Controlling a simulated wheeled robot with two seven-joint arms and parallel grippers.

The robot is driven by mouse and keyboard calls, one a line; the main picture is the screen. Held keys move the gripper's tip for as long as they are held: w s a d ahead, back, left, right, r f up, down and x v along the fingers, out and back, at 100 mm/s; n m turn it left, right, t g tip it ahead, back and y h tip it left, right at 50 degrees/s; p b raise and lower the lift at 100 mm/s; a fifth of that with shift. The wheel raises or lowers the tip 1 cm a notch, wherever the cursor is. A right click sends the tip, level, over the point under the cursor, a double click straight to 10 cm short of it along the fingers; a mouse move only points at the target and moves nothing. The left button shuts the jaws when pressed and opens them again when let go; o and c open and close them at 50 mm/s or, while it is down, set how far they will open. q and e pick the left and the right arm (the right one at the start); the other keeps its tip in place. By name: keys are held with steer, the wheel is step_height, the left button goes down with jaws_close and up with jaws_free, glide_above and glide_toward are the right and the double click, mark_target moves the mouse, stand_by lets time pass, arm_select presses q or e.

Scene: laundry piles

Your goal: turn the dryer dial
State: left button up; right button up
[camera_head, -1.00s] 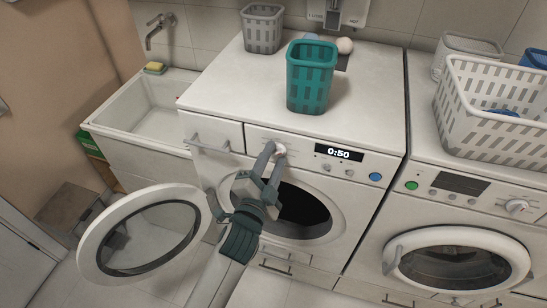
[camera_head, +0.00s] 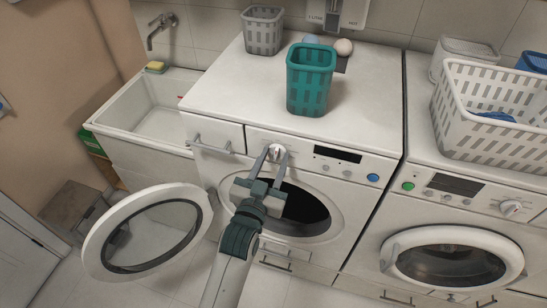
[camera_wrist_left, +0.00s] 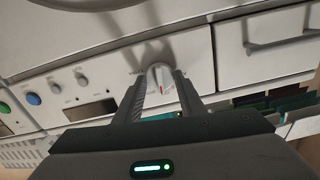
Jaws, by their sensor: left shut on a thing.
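The dryer (camera_head: 340,214) stands in the middle with its round door (camera_head: 150,232) swung open to the left. Its white dial (camera_head: 277,152) sits on the front panel, left of the display (camera_head: 338,154), which is dark. My left gripper (camera_head: 276,154) reaches up to the panel, and its two fingers are shut on the dial, one on each side. In the left wrist view the dial (camera_wrist_left: 160,77) shows a red mark between the fingertips (camera_wrist_left: 161,80). My right gripper is not in view.
A teal basket (camera_head: 311,80) and a grey basket (camera_head: 263,30) stand on the dryer top. A second machine (camera_head: 450,240) with a white basket (camera_head: 490,112) on it is at the right. A sink (camera_head: 150,110) is at the left.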

arm_select(q)
steer(key=shift+n, duration=0.5)
steer(key=shift+f, duration=0.1)
steer(key=o, duration=1)
steer(key=shift+b+v, duration=2.95)
steer(key=shift+v, duration=5.8)
